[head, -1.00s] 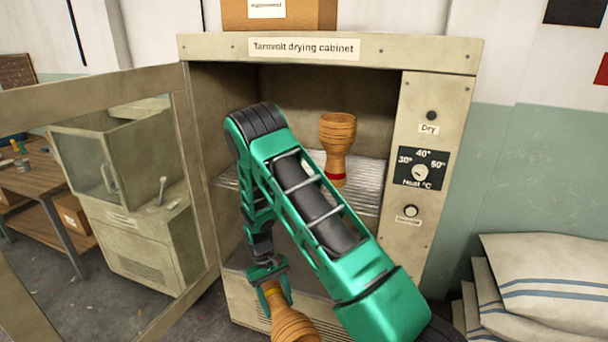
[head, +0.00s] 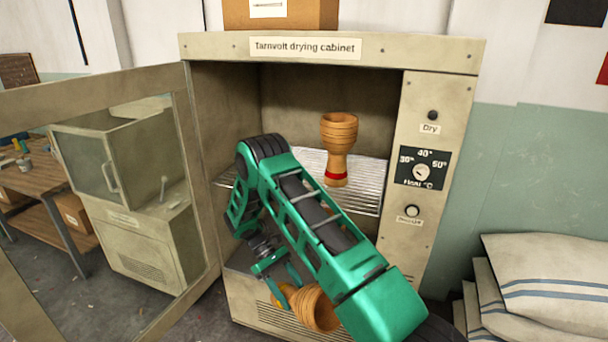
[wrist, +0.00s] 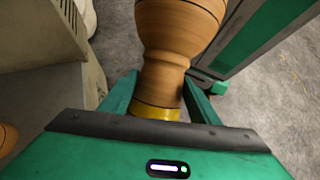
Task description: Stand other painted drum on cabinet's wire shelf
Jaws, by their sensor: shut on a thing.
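My gripper (head: 284,284) is shut on a wooden goblet drum (head: 315,308) with a yellow band, held tilted in front of the cabinet, below shelf height. The wrist view shows the gripper's fingers (wrist: 158,98) on either side of the narrow foot at the yellow band, with the drum's wider bowl (wrist: 180,25) beyond. My arm partly covers this drum in the head view. A second drum (head: 338,150) with a red band stands upright on the wire shelf (head: 365,198), right of its middle. The drying cabinet (head: 440,62) is open.
The cabinet's framed door (head: 90,85) is swung open to the left. The shelf looks bare left of the red-banded drum, partly hidden by my arm. Stacked sacks (head: 540,275) lie at the right, and a cardboard box (head: 280,14) sits on top.

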